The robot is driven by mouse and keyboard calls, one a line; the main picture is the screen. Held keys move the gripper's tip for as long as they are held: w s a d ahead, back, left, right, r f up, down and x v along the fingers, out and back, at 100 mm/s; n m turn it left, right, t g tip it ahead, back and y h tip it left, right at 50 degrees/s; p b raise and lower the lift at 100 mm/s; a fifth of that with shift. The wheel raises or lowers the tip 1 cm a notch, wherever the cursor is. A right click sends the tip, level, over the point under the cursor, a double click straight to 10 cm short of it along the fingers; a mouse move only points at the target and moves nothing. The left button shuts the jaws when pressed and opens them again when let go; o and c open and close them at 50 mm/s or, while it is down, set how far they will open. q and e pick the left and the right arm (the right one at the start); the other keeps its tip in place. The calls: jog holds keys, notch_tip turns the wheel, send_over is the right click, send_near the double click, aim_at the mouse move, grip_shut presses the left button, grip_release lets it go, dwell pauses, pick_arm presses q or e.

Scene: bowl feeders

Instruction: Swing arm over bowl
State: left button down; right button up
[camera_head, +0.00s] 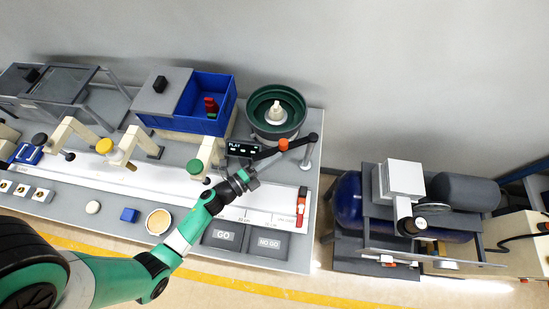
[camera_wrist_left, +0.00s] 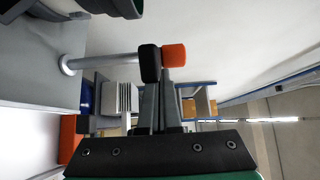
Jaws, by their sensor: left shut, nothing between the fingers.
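The bowl feeder (camera_head: 262,126) is a dark green round bowl with a cream stepped centre, at the back right of the bench. The swing arm (camera_head: 298,142) is dark with an orange end (camera_head: 283,144) and sits on a silver post (camera_head: 307,158) in front of the bowl's right side. My left gripper (camera_head: 262,163) is shut and empty, its fingertips close to the orange end. In the left wrist view the fingers (camera_wrist_left: 163,78) point at the orange end (camera_wrist_left: 174,55) and black part; contact cannot be told. The bowl's edge (camera_wrist_left: 100,8) shows top left. My right gripper is out of view.
A small display (camera_head: 242,149) stands left of the fingers. A blue bin (camera_head: 222,99) with red and green parts is left of the bowl. A red-handled tool (camera_head: 302,200) lies right on the bench, near GO and NO GO pads (camera_head: 222,237). A compressor (camera_head: 465,192) stands right.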

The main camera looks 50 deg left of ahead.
pick_arm(q)
jog(key=w+a, duration=0.2)
jog(key=a, duration=0.4)
jog(key=shift+w+a, duration=0.15)
jog(key=shift+a, duration=0.2)
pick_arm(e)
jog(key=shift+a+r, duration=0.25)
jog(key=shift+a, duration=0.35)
pick_arm(q)
jog(key=shift+r+p, duration=0.1)
jog(key=shift+p, duration=0.25)
